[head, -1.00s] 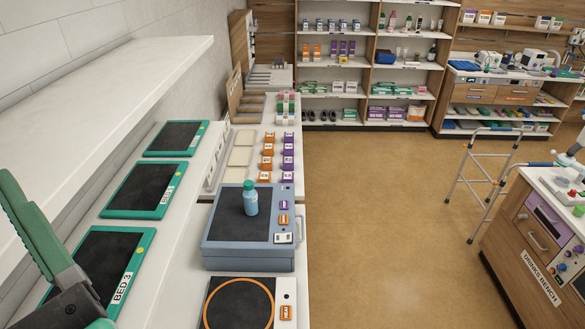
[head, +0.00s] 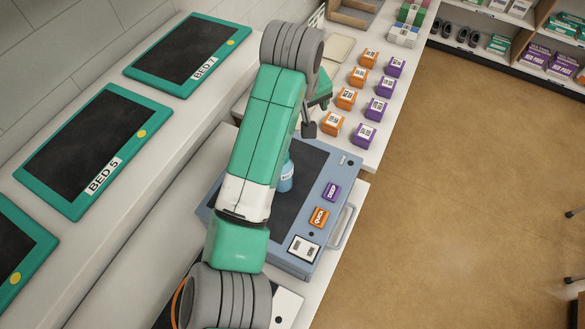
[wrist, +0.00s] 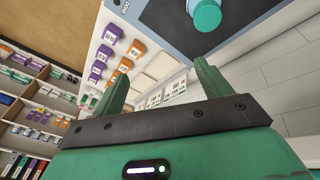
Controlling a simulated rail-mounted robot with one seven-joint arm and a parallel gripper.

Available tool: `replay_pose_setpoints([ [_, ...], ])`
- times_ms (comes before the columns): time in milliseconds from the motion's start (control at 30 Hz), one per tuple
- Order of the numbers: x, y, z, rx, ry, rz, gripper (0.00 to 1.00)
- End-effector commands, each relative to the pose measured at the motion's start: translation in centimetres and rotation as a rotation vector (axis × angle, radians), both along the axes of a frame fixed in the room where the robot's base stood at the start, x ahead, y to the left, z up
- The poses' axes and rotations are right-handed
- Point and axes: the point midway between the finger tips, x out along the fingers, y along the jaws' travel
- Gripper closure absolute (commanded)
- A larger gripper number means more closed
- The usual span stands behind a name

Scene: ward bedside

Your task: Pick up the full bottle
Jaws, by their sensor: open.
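A small blue bottle with a teal cap (head: 286,178) stands upright on the dark top of a blue-grey device (head: 329,246). My arm hides most of it in the head view. In the wrist view the bottle's cap (wrist: 207,14) shows at the top edge, beyond the right finger and apart from it; the frame cuts the bottle off. I cannot tell how full it is. My gripper (wrist: 160,84) is open, with nothing between its two green fingers. In the head view my arm reaches over the device, and the fingers are mostly hidden.
Orange and purple labelled blocks (head: 365,134) stand in rows behind the device. Green-framed bed pads (head: 86,150) lie on the ledge at left. Open floor (head: 460,190) is at right.

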Motion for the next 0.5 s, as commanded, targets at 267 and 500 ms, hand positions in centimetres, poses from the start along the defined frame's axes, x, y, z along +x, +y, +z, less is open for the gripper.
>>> replay_pose_setpoints([
  [267, -2.7, 6.4, -5.2, 0.082, 0.325, 0.213, 0.23],
  [500, -2.8, 6.2, -7.0, 0.081, 0.325, 0.211, 0.23],
])
